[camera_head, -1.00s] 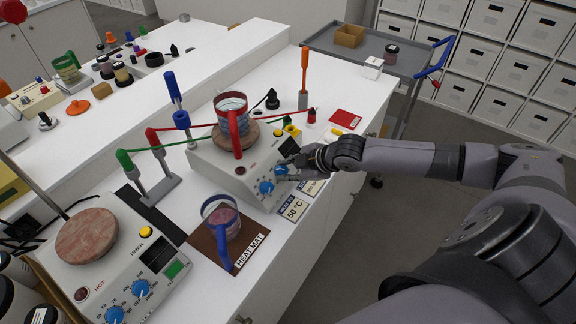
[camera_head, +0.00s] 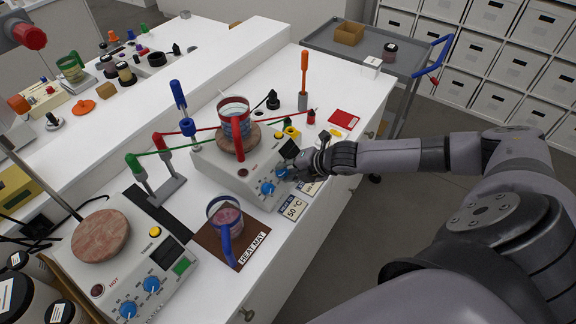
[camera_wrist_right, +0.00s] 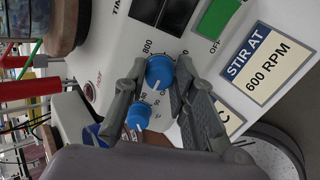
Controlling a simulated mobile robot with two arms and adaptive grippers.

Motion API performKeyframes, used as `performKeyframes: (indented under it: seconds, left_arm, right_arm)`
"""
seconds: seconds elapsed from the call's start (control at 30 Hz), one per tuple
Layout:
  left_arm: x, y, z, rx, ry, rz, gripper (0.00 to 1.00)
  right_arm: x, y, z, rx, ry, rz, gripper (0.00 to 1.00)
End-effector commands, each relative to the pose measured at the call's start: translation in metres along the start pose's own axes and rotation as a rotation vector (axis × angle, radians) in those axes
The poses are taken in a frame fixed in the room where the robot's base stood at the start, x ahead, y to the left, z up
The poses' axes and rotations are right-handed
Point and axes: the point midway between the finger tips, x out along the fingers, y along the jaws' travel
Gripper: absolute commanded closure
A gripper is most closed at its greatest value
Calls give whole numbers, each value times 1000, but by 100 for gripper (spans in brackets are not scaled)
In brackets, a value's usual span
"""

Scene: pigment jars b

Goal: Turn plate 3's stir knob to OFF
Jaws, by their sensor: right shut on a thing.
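The hot plate (camera_head: 232,172) in the middle of the bench has two blue knobs on its sloped front; its plate number is not readable. My right gripper (camera_head: 290,172) is at that front. In the right wrist view, the gripper (camera_wrist_right: 160,82) is shut on the upper blue knob (camera_wrist_right: 160,70), a finger on each side. This knob sits by the "800" mark and below the "OFF" print, and its white line points down in the picture. The other blue knob (camera_wrist_right: 139,117) is below it; in the head view it is the left one (camera_head: 267,188). My left gripper is not visible.
A beaker with a red handle (camera_head: 240,135) stands on the plate's round top. A mug with a blue handle (camera_head: 226,217) stands on the brown heat mat (camera_head: 262,232). Another hot plate (camera_head: 75,262) is at the lower left. Cards, including "STIR AT 600 RPM" (camera_wrist_right: 268,62), lie beside the gripper.

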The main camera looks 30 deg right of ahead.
Motion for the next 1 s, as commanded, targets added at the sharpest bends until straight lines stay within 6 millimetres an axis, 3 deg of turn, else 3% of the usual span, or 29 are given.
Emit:
performKeyframes:
  seconds: [0.2,0.5,1.0]
  left_arm:
    - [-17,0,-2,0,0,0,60]
    - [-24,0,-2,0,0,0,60]
    - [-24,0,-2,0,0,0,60]
  right_arm:
    - [-2,3,0,-206,1,1,100]
    - [0,1,-1,-449,2,1,100]
    - [0,0,-1,-640,2,1,100]
